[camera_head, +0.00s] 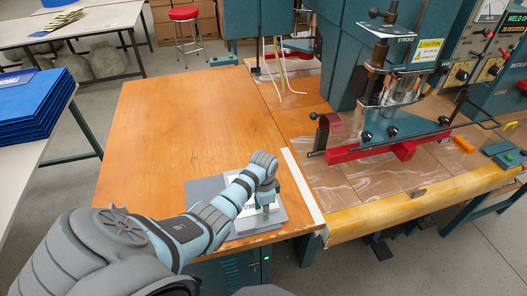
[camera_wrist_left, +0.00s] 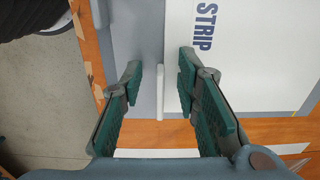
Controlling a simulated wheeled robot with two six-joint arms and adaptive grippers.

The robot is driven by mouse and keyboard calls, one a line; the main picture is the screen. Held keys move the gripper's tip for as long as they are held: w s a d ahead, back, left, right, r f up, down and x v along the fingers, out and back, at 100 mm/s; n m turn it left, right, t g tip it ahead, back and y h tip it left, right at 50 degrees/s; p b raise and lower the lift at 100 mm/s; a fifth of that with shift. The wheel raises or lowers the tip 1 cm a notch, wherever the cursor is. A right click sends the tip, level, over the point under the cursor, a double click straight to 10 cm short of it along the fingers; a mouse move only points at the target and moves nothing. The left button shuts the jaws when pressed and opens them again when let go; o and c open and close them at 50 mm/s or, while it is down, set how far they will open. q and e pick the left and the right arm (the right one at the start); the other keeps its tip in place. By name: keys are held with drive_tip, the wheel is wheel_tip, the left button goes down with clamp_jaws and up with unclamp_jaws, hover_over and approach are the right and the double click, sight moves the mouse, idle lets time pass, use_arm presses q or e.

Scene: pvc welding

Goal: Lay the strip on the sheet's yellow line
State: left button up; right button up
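My left gripper (camera_head: 266,200) points down over a grey mat or tray with a white card near the front edge of the wooden table. In the left wrist view its two fingers (camera_wrist_left: 162,72) are open. A thin white strip (camera_wrist_left: 160,92) lies on the grey surface (camera_wrist_left: 145,30) between the fingers, with a gap on each side. The white card (camera_wrist_left: 250,60) beside it reads STRIP. A clear, shiny sheet (camera_head: 350,190) lies on the machine's bed at right in the head view. I cannot make out a yellow line on it. My right gripper is not in view.
A long white bar (camera_head: 302,187) lies along the wooden table's right edge. The welding machine's red clamp bar (camera_head: 390,151) stands over the bed, which has a yellow front edge (camera_head: 420,204). The wooden table (camera_head: 170,130) is clear behind the mat. Blue folders (camera_head: 35,105) are stacked at left.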

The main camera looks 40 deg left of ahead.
use_arm(q)
drive_tip(key=shift+s+d+r+p, duration=0.2)
drive_tip(key=shift+r+p, duration=0.75)
drive_tip(key=shift+p, duration=0.35)
drive_tip(key=shift+s+d+r+p, duration=0.1)
drive_tip(key=shift+d+r+p, duration=0.1)
drive_tip(key=shift+r+p, duration=0.9)
drive_tip(key=s+d+r, duration=0.2)
drive_tip(key=s+d, duration=0.2)
drive_tip(key=d, duration=0.2)
drive_tip(key=shift+s+d+r, duration=0.2)
drive_tip(key=shift+s+d, duration=0.1)
drive_tip(key=shift+d, duration=0.05)
